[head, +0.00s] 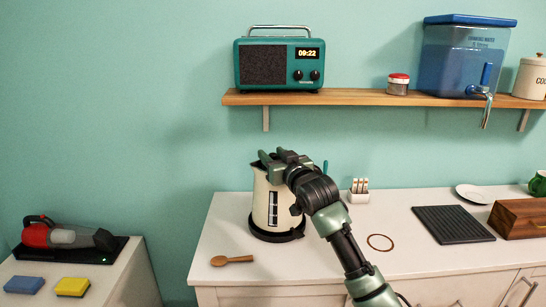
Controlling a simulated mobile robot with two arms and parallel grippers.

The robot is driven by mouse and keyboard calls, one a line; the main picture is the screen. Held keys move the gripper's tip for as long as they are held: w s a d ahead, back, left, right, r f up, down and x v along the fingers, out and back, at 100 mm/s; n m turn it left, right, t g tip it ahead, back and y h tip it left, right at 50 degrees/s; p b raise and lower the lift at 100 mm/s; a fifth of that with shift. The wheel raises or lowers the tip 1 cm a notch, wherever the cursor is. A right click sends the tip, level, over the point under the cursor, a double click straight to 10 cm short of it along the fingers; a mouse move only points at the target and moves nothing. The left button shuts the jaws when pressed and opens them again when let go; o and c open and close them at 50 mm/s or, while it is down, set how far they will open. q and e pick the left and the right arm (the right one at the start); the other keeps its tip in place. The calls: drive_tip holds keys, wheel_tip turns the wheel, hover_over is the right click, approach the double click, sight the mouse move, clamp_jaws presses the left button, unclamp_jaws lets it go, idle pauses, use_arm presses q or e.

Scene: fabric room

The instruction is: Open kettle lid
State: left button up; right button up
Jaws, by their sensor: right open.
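A cream kettle (268,206) with a dark level window stands upright on its black base (277,236) on the white counter. My right gripper (272,160) is open at the top of the kettle, with its fingers over the lid area. The gripper and wrist hide the lid and most of the handle side, so I cannot tell whether the lid is open or whether the fingers touch it. My left gripper is not in view.
A wooden spoon (231,260) lies left of the kettle, and a brown ring (380,243) lies to the right. A small holder (358,196) stands behind my arm. The shelf above bears a teal radio (279,62) and a blue water dispenser (462,60).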

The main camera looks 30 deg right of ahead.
drive_tip(key=shift+c, duration=0.2)
clamp_jaws()
idle(1.1)
